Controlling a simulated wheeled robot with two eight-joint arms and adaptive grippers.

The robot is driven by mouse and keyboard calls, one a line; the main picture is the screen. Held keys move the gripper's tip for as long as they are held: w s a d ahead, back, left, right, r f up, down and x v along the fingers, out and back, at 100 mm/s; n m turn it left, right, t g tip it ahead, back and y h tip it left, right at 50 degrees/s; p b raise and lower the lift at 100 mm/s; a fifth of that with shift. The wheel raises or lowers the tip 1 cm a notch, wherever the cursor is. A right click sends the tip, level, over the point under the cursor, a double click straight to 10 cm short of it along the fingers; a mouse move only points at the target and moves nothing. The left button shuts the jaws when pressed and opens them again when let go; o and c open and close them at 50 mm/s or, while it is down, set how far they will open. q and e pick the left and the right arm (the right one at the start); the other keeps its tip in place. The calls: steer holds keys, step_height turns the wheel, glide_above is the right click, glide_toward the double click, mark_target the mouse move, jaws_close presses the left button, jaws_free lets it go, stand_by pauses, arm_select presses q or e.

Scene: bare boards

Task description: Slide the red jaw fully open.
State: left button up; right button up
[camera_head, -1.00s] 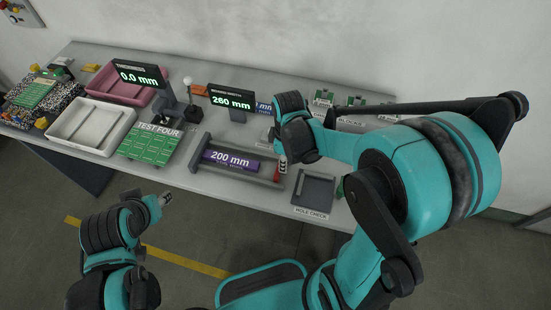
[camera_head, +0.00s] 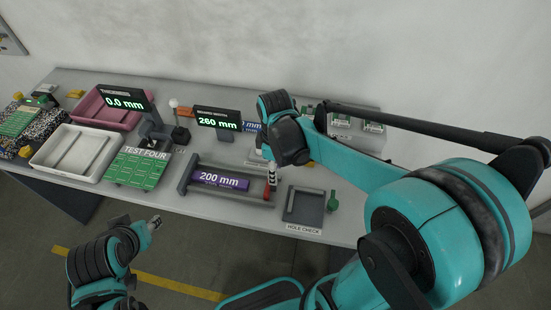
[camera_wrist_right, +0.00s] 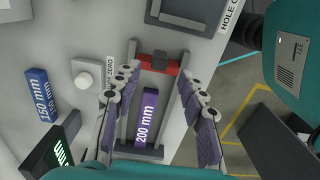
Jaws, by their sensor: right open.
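The red jaw (camera_wrist_right: 145,64) is a bar across the rails of a grey measuring fixture (camera_wrist_right: 131,52), with a dark block (camera_wrist_right: 160,59) at its middle. In the head view it is at the fixture's right end (camera_head: 266,191), partly behind my fingers. A purple 200 mm block (camera_wrist_right: 147,115) lies between the rails; it also shows in the head view (camera_head: 220,181). My right gripper (camera_wrist_right: 158,80) is open, its fingers spread either side of the fixture near the red jaw. Contact cannot be told. My left gripper (camera_head: 154,222) hangs in front of the bench, its fingers too small to read.
Displays read 0.0 mm (camera_head: 125,102) and 260 mm (camera_head: 217,122). A white button (camera_wrist_right: 86,82) and a blue block (camera_wrist_right: 41,95) are beside the fixture. A dark tray (camera_head: 303,206) labelled HOLE CHECK and a green object (camera_head: 332,201) stand to its right. White (camera_head: 76,152) and pink (camera_head: 99,110) trays lie left.

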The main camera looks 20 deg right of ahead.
step_height(320, 180, up, 6)
steer(key=shift+r, duration=0.2)
stand_by(0.5)
steer(key=s+f+m+t, duration=0.1)
steer(key=s+m+t, duration=0.5)
steer(key=m, duration=0.5)
steer(key=shift+s+a+t+b, duration=0.25)
steer(key=shift+t+b, duration=0.05)
steer(key=shift+t, duration=0.3)
